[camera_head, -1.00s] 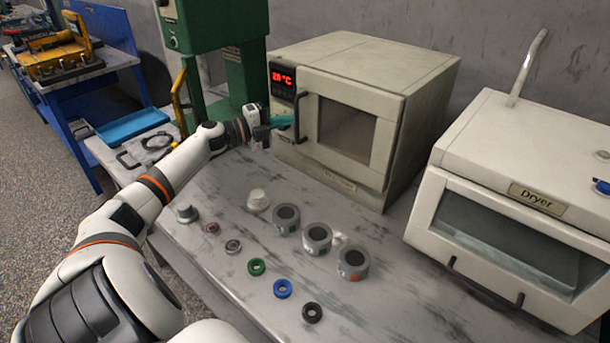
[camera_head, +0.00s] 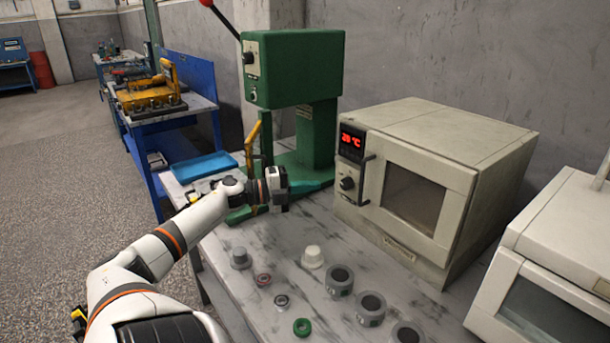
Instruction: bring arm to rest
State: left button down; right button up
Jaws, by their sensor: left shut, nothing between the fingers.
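My left arm comes in from the lower left and reaches over the table's left part. My left gripper (camera_head: 277,189) is a white and black unit in front of the green press (camera_head: 292,70) and left of the oven (camera_head: 435,180). It is apart from the oven and holds nothing that I can see; its fingers are mostly hidden behind its body. It is shut. My right gripper is out of view.
The marble-look table (camera_head: 235,285) bears grey cylinders (camera_head: 340,279), a white knob-like part (camera_head: 313,256) and small rings (camera_head: 302,327). The oven door is closed. A dryer (camera_head: 555,265) stands at right. A blue tray (camera_head: 205,166) lies behind the arm. Open floor is at left.

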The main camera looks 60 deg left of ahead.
pick_arm(q)
jog(key=shift+s+a, duration=0.15)
jog(key=shift+s, duration=0.3)
